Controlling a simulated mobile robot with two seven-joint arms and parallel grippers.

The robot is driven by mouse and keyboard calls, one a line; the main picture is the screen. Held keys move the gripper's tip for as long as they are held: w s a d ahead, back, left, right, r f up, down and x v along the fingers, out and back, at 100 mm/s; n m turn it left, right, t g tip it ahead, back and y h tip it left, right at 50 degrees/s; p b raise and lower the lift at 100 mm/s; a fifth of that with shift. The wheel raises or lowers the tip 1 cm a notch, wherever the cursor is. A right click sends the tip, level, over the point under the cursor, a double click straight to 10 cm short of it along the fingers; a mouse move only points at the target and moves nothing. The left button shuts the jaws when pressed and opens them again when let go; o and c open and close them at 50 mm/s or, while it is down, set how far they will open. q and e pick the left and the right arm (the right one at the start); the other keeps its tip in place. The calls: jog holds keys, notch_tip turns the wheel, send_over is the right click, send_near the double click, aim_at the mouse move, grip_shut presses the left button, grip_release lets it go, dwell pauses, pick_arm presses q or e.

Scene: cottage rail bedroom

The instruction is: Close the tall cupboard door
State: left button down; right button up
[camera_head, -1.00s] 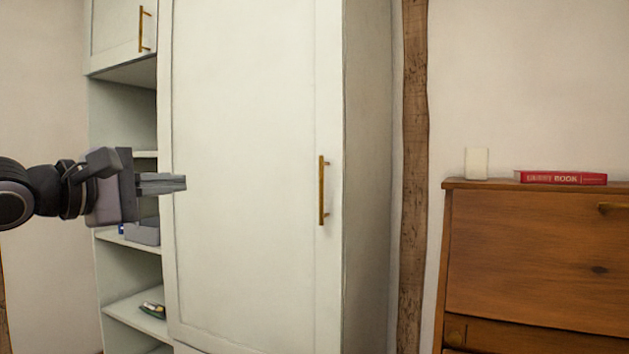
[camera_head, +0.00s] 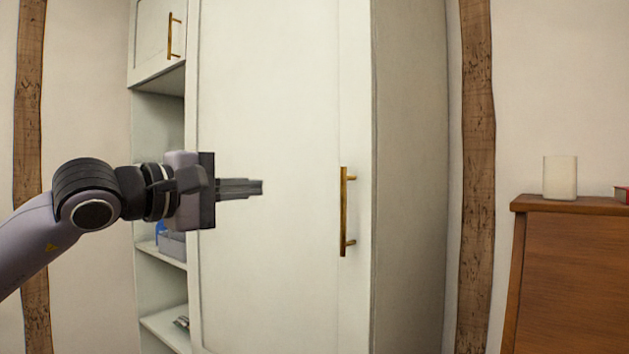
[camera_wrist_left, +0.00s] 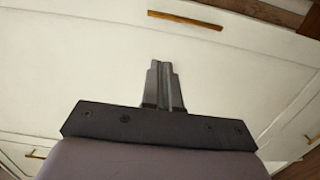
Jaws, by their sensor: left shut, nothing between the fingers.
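The tall cupboard door (camera_head: 275,100) is a pale cream panel with a vertical brass handle (camera_head: 344,212) near its right edge. Its right edge looks flush with the cupboard side, and I see no gap there. My left gripper (camera_head: 260,187) is shut and empty. It points right in front of the door panel, left of the handle; I cannot tell whether it touches the door. In the left wrist view the shut fingers (camera_wrist_left: 164,65) lie over the pale panel, with the brass handle (camera_wrist_left: 185,19) beyond the tips. My right gripper is not in view.
Open shelves (camera_head: 163,249) with a few small items stand left of the door, below a small upper cupboard (camera_head: 153,35). At the right, a wooden cabinet (camera_head: 570,270) carries a white cup-like object (camera_head: 560,177) and part of a red book (camera_head: 621,193).

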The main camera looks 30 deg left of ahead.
pick_arm(q)
jog(key=w+d+p, duration=0.2)
jog(key=w+p, duration=0.4)
jog(key=w, duration=0.7)
jog(key=shift+d, duration=0.2)
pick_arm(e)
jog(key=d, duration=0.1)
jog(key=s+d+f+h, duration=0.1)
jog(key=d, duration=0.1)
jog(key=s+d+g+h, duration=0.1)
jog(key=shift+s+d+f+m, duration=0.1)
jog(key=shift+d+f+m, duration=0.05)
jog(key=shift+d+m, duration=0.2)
